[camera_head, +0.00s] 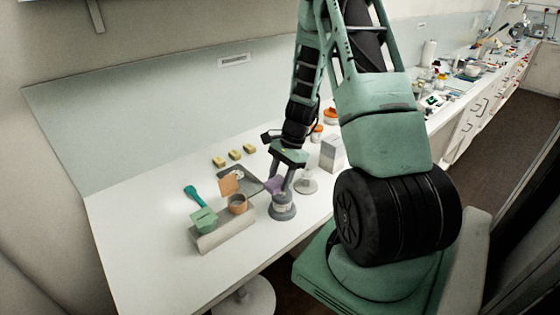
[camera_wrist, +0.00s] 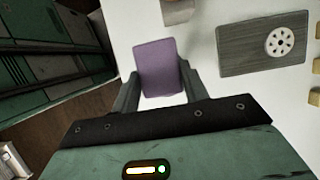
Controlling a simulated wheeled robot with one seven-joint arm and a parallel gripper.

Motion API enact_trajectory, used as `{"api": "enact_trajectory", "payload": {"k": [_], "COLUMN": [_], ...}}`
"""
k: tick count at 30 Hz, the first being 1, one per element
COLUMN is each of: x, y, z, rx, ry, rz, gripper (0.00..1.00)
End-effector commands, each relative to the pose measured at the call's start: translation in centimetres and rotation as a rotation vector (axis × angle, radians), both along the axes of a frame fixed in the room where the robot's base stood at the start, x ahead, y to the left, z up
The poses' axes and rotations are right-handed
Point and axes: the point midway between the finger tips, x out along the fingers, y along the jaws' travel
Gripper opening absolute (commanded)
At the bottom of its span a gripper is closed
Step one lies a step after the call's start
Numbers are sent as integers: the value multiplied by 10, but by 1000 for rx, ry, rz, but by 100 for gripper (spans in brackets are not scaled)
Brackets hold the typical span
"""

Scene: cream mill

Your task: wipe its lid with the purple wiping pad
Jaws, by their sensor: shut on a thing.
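My gripper (camera_head: 281,182) is shut on the purple wiping pad (camera_head: 272,184), low over the white bench. In the wrist view the purple pad (camera_wrist: 157,66) shows flat between the two fingers (camera_wrist: 158,84). In the head view a grey round pot with a wider base (camera_head: 282,211) stands directly below the gripper. Its top lies close under the pad and fingers. I cannot tell whether the pad touches it or whether this is the lid. In the wrist view the pot is not seen.
A grey tray (camera_wrist: 236,62) with a holed white disc (camera_wrist: 280,42) lies alongside. A white round-based stand (camera_head: 306,184) and grey box (camera_head: 332,153) are close right. The bench's far left is clear.

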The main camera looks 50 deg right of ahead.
Motion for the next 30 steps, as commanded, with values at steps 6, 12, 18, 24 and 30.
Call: {"api": "enact_trajectory", "payload": {"k": [6, 12, 18, 24, 30], "x": [3, 5, 6, 6, 6], "y": [0, 0, 0, 0, 0], "z": [24, 41, 46, 45, 45], "rx": [-1, -1, 0, 0, 0], "ry": [-1, 0, -1, -1, -1], "rz": [3, 6, 7, 7, 7], "gripper": [23, 23, 23, 23, 23]}}
